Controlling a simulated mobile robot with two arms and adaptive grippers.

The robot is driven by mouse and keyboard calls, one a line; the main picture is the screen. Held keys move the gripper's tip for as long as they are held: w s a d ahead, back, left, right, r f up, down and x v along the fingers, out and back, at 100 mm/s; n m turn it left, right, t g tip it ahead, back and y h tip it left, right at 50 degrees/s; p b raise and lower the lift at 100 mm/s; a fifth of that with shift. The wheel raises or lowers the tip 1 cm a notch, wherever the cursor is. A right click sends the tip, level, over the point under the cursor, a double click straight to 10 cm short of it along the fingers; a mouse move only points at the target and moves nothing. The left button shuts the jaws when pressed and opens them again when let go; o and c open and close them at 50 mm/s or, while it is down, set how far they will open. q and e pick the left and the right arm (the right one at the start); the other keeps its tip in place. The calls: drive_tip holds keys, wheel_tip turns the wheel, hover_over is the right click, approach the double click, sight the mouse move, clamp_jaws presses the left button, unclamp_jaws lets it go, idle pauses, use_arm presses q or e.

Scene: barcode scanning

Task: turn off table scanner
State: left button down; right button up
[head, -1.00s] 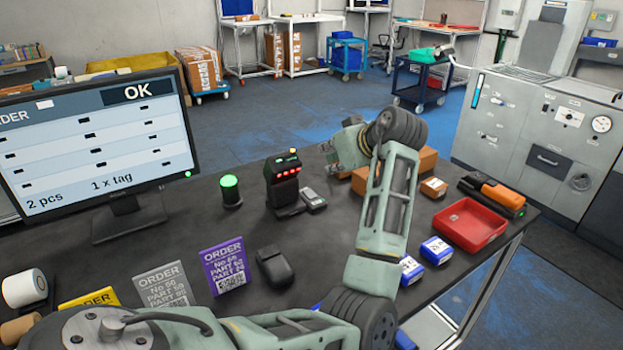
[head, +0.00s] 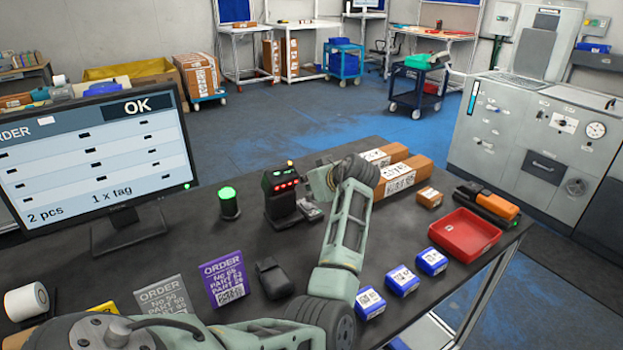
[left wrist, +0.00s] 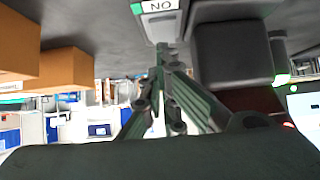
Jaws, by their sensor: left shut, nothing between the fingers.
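The table scanner (head: 281,196) is a black upright device with lit red lamps and a small lamp on top. It stands in the middle of the table. A small grey switch box (head: 311,211) is at its right foot. In the left wrist view this box (left wrist: 160,28) carries a white label that reads "NO", the picture being upside down, and a bit of green. My left gripper (head: 316,190) is shut and empty just right of the scanner, its tips close to the box. I cannot tell if they touch it. My right gripper is out of view.
A green lamp (head: 229,203) and the monitor (head: 95,160) reading "OK" stand left. Long brown boxes (head: 402,176) are behind my wrist. A red tray (head: 465,234), an orange-black handheld scanner (head: 493,202) and several blue boxes (head: 431,261) are right. A black holder (head: 273,279) is in front.

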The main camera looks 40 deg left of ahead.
use_arm(q)
drive_tip(key=shift+f, duration=0.1)
drive_tip(key=shift+a, duration=0.1)
drive_tip(key=shift+a+f+h+p, duration=0.2)
drive_tip(key=shift+f+h+p, duration=0.15)
drive_tip(key=shift+h+p, duration=0.15)
drive_tip(key=shift+d, duration=0.1)
drive_tip(key=shift+s+d+p, duration=0.2)
drive_tip(key=shift+d+p, duration=0.25)
drive_tip(key=shift+d, duration=0.3)
drive_tip(key=shift+r, duration=0.1)
